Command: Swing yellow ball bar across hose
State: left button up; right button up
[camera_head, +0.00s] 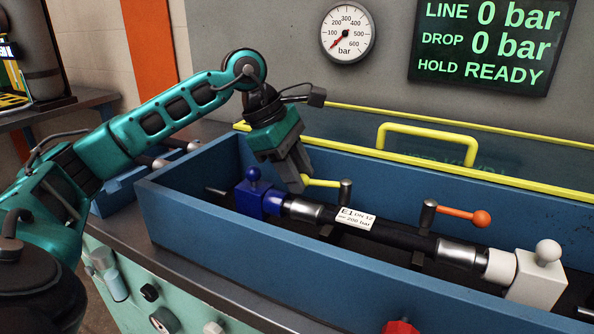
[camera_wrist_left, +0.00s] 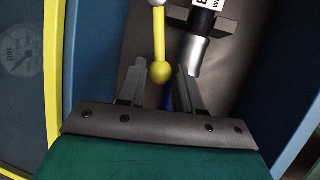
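The yellow ball bar (camera_head: 322,183) reaches left from a dark post (camera_head: 345,193), roughly along the hose (camera_head: 400,236). In the left wrist view its yellow ball (camera_wrist_left: 160,71) shows between the fingertips of my left gripper (camera_wrist_left: 161,80). The fingers are apart, one on each side of the ball, and I see no clear contact. In the head view my left gripper (camera_head: 299,185) points down at the bar's left end and hides the ball. The hose carries a white label (camera_head: 356,217) and runs between a blue block (camera_head: 258,197) and a white block (camera_head: 537,279). My right gripper is not in view.
An orange ball bar (camera_head: 458,213) reaches right from a second post. The blue trough (camera_head: 225,248) surrounds the hose. A yellow guard rail (camera_head: 430,128) runs behind it. A gauge (camera_head: 348,33) and a display (camera_head: 490,43) reading HOLD READY hang on the wall.

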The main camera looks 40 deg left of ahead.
pick_arm(q)
jog(key=shift+o, duration=0.3)
jog(key=p+v, duration=0.2)
jog(key=v, duration=1.1)
jog(key=shift+p, duration=0.4)
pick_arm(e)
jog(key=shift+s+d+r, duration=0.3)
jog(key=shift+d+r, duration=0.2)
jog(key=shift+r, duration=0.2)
pick_arm(q)
jog(key=shift+c, duration=0.2)
